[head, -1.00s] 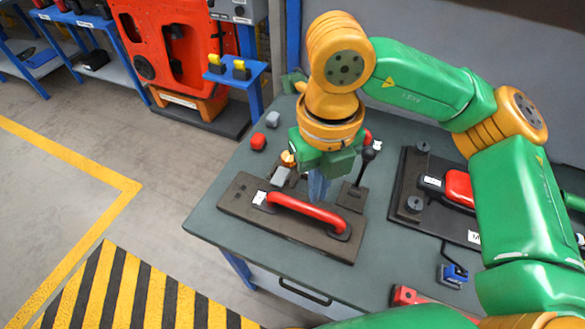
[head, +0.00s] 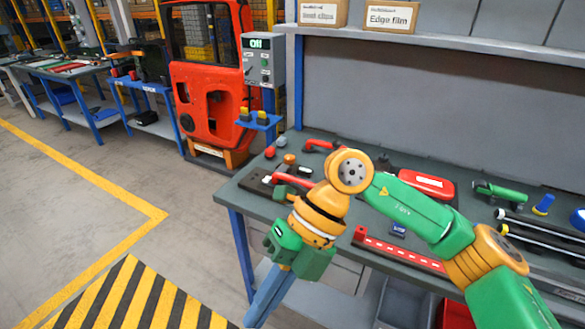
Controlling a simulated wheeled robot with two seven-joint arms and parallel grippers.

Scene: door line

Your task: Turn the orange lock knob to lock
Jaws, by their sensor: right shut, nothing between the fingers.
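A small orange knob (head: 290,158) stands on the left part of the workbench (head: 262,206), near its far left corner. It is small, and I cannot tell which way it is turned. A dark plate with a red bar handle (head: 293,179) lies in front of it, partly hidden by my right arm. My left gripper is not in view.
A red rail (head: 400,252) lies along the bench front. Floor at left is free.

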